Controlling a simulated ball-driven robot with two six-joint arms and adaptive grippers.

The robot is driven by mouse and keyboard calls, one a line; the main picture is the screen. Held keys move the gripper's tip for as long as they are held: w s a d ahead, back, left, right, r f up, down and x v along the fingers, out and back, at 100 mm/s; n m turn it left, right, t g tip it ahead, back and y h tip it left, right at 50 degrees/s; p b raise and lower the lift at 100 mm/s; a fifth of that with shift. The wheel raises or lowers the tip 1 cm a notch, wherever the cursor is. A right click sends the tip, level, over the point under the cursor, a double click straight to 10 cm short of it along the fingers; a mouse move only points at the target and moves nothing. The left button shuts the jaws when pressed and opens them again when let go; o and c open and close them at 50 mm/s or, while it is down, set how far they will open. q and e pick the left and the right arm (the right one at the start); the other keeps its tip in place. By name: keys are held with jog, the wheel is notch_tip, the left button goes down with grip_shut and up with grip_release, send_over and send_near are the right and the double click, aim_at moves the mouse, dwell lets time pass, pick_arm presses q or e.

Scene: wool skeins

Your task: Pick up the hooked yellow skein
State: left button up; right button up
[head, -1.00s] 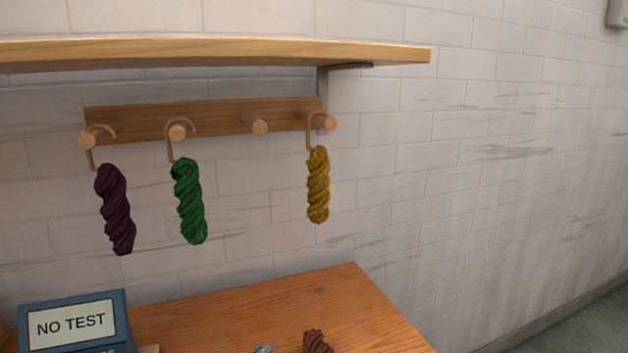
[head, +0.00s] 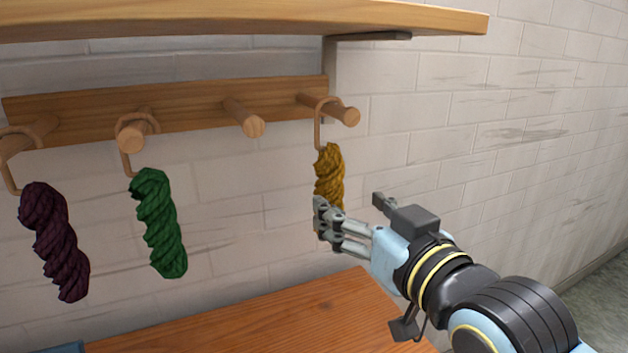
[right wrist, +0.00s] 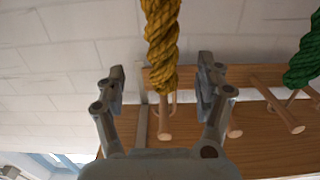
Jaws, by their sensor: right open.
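The yellow skein (head: 329,172) hangs by a hook from the rightmost peg (head: 342,113) of the wooden rack. My right gripper (head: 322,218) is in front of the skein's lower part in the head view and hides some of it. In the right wrist view the yellow skein (right wrist: 162,45) shows between the two open fingers (right wrist: 160,90), with a gap on each side. The wrist picture looks upside down, with the rack's pegs below the skein. My left gripper is not in view.
A green skein (head: 159,224) and a dark purple skein (head: 54,240) hang from pegs to the left. One peg (head: 244,118) between green and yellow is bare. A wooden shelf (head: 240,22) runs above the rack. A wooden tabletop (head: 270,318) lies below. The wall at the right is clear.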

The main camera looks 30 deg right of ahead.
aim_at(338, 188)
jog(key=shift+w+r, duration=0.3)
jog(key=shift+w, duration=0.35)
jog(key=shift+w+r, duration=0.3)
jog(key=shift+w, duration=0.3)
jog(key=w, duration=0.3)
jog(key=shift+d, duration=0.1)
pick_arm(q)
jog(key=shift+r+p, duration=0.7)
pick_arm(e)
jog(key=w, duration=0.5)
jog(key=shift+w+r, duration=0.1)
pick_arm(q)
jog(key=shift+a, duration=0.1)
pick_arm(e)
jog(key=shift+c, duration=0.2)
jog(key=c, duration=0.5)
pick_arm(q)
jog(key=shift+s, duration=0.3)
pick_arm(e)
grip_shut()
